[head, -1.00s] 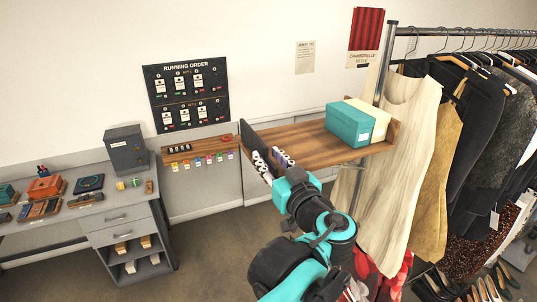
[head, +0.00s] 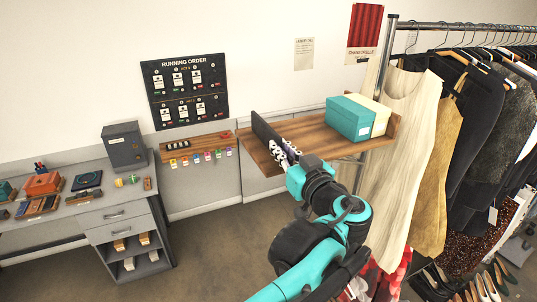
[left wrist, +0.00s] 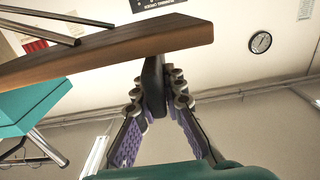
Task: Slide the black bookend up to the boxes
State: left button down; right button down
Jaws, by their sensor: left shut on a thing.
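The black bookend (head: 264,132) stands upright on the wooden shelf (head: 305,134), a little in from its left end. My left gripper (head: 284,153) is at the shelf's front edge, shut on the bookend. In the left wrist view, the fingers of the left gripper (left wrist: 154,98) pinch the bookend (left wrist: 153,74) from both sides beside the shelf board (left wrist: 110,50). The teal box (head: 349,119) and the cream box (head: 379,116) stand together at the shelf's right end. A clear stretch of shelf lies between the bookend and the teal box. My right gripper is out of view.
A small key rack (head: 197,146) hangs on the wall left of the shelf. A metal pole (head: 388,60) and hanging clothes (head: 400,140) are close to the shelf's right end. A desk (head: 110,206) with small items is at far left.

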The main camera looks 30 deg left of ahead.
aim_at(336, 149)
pick_arm(q)
jog(key=w+d, duration=0.3)
jog(key=w, duration=0.1)
jog(key=w+d+b, duration=0.1)
jog(key=w+d, duration=0.2)
jog(key=w, duration=0.1)
jog(key=w+d, duration=0.4)
jog(key=shift+w+b, duration=0.35)
jog(key=shift+b, duration=0.05)
jog(key=c, duration=1.6)
grip_release()
jog(key=shift+s+d, duration=0.1)
jog(key=v, duration=1.1)
jog(key=shift+s+d, duration=0.25)
jog(key=shift+s, duration=0.05)
